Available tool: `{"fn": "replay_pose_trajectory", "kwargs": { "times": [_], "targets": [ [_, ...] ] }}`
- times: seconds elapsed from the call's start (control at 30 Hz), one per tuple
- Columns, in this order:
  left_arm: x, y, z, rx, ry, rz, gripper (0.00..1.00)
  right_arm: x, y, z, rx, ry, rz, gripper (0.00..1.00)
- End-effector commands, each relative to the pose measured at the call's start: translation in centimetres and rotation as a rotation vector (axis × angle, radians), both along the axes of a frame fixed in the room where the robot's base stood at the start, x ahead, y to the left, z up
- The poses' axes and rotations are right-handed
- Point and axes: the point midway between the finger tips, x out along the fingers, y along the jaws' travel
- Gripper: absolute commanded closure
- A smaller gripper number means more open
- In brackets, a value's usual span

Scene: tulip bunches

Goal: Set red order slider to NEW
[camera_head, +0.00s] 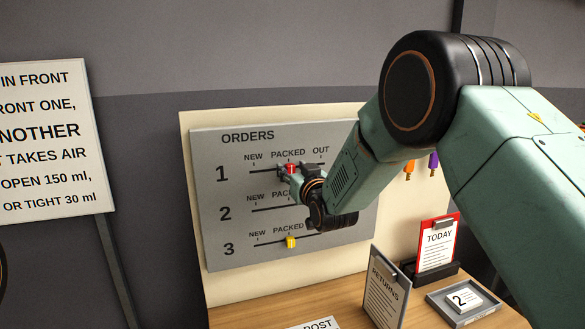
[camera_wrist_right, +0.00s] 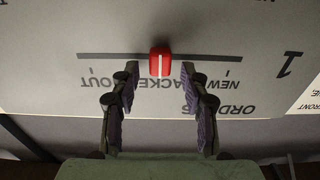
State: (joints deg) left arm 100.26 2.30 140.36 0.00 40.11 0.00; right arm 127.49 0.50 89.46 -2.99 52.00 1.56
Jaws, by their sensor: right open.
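The grey ORDERS board (camera_head: 235,145) has three slots with NEW, PACKED and OUT marks. The red slider (camera_head: 291,168) sits in row 1 at PACKED. It also shows in the right wrist view (camera_wrist_right: 160,62), where the board appears upside down, with NEW to the right and OUT to the left. My right gripper (camera_head: 285,174) is at the red slider; in its wrist view the open fingers (camera_wrist_right: 160,72) stand on either side of the slider, with gaps visible. My left gripper is not in view.
A yellow slider (camera_head: 291,242) sits at PACKED in row 3. My right forearm hides part of row 2. On the wooden table (camera_head: 275,316) below stand a RETURNS clipboard (camera_head: 384,290), a red TODAY clipboard (camera_head: 437,243) and a grey tray (camera_head: 440,307). A text sign (camera_head: 45,140) stands left.

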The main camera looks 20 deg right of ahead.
Motion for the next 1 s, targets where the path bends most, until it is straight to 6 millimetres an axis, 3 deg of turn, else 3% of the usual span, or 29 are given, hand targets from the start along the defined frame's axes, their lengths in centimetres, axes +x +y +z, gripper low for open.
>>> {"fn": "replay_pose_trajectory", "kwargs": {
  "times": [0.33, 0.87, 1.0],
  "targets": [
    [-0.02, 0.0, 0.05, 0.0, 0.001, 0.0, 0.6, 0.42, 0.18, -0.06, 0.0, 0.0, 0.0, 0.55],
    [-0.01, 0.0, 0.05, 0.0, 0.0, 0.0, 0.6, 0.39, 0.15, -0.03, 0.0, 0.0, 0.0, 0.99],
    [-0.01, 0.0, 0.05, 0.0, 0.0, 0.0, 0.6, 0.39, 0.18, -0.01, 0.0, 0.0, 0.0, 1.0]
  ]
}}
